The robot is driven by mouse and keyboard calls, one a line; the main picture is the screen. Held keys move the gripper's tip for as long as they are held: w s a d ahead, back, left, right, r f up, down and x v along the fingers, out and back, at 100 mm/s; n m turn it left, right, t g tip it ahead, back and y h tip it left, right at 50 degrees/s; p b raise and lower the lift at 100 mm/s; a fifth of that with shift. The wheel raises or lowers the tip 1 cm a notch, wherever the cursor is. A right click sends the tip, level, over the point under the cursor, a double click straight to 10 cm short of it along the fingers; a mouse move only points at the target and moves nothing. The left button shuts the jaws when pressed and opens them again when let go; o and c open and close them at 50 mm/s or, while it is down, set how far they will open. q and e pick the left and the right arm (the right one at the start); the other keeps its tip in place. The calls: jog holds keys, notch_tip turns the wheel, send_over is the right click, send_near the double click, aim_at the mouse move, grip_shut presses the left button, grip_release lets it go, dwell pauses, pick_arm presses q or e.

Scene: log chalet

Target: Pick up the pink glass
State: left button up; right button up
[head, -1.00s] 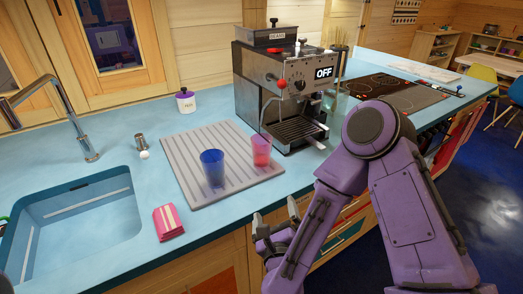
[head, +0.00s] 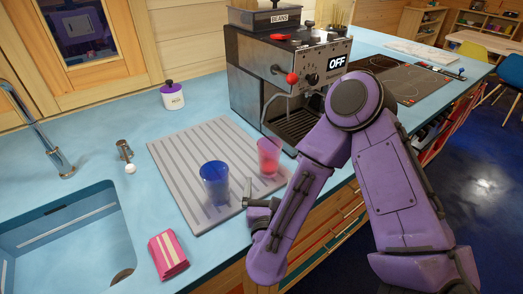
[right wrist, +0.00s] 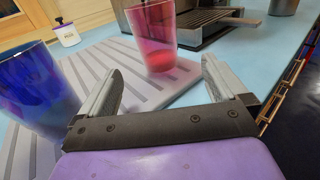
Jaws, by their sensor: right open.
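The pink glass (head: 268,157) stands upright on the grey ribbed drying mat (head: 178,160), close to the coffee machine. In the right wrist view the pink glass (right wrist: 154,38) stands ahead of my right gripper (right wrist: 155,85), between the lines of its two fingers but beyond their tips. My right gripper (head: 250,190) is open and empty at the mat's front edge, low beside the glasses. The blue glass (head: 214,184) stands upright left of the pink one; in the right wrist view the blue glass (right wrist: 36,90) is close to the left finger. My left gripper is not in view.
The coffee machine (head: 275,80) stands just behind the pink glass. A pink striped packet (head: 167,255), a sink (head: 70,240) and a white jar with a purple lid (head: 172,96) are to the left. Blue counter is free between them.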

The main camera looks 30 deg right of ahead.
aim_at(269, 167)
jog(key=p+x, duration=0.1)
jog(key=x, duration=0.2)
jog(key=p+x, duration=0.2)
jog(key=x, duration=0.1)
jog(key=p+x, duration=0.2)
jog(key=x, duration=0.2)
jog(key=shift+a+r, duration=0.15)
jog(key=shift+r, duration=0.1)
jog(key=shift+w+f, duration=0.25)
jog(key=shift+w, duration=0.1)
jog(key=c, duration=1.2)
